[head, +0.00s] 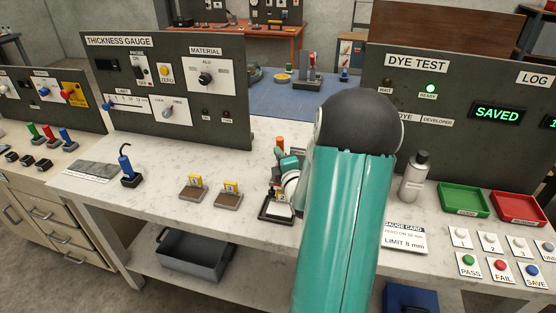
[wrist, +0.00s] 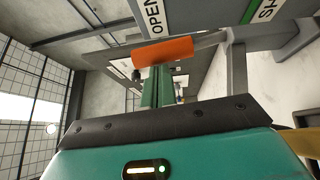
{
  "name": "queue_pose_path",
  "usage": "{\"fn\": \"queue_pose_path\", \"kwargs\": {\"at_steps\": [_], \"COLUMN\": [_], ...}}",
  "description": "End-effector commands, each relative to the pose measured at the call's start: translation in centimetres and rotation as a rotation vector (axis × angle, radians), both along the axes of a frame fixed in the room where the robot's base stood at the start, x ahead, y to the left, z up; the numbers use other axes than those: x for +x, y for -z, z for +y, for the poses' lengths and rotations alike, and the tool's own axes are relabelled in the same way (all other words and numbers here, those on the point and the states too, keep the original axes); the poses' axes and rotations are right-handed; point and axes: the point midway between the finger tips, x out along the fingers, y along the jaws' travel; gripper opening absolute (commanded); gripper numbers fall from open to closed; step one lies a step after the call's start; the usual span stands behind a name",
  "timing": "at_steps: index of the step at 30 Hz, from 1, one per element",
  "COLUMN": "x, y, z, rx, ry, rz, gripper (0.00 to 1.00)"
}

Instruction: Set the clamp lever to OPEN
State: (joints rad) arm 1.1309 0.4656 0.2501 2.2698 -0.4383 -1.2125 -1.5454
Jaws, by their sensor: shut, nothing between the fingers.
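The clamp lever has an orange grip (wrist: 163,51) on a grey bar. In the wrist view the grip lies just below the white OPEN label (wrist: 155,17). A second label beside a green stripe, partly cut off, reads "SH" (wrist: 268,9). My gripper (wrist: 157,70) is shut and empty, its green fingers pointing at the grip's underside. The tips overlap the grip's lower edge in the picture; I cannot tell whether they touch. In the head view the orange grip (head: 280,142) shows above my teal gripper (head: 289,164), and my arm hides much of the clamp.
Two small yellow-tagged blocks (head: 229,192) and a blue-handled tool (head: 126,167) stand on the bench to the left. A grey bottle (head: 414,176), a green tray (head: 463,200) and a red tray (head: 519,208) are on the right.

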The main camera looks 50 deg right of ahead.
Motion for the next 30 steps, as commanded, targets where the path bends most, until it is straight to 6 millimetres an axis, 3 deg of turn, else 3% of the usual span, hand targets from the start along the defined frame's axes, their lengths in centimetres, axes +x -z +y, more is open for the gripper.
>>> {"fn": "queue_pose_path", "kwargs": {"at_steps": [15,30], "x": [1.9,2.4], "y": [-1.3,-1.2], "z": [-3.5,-4.7], "rx": [0.353,0.475], "ry": [0.001,0.001], "rz": [0.185,0.246], "gripper": [0.00,0.00]}}
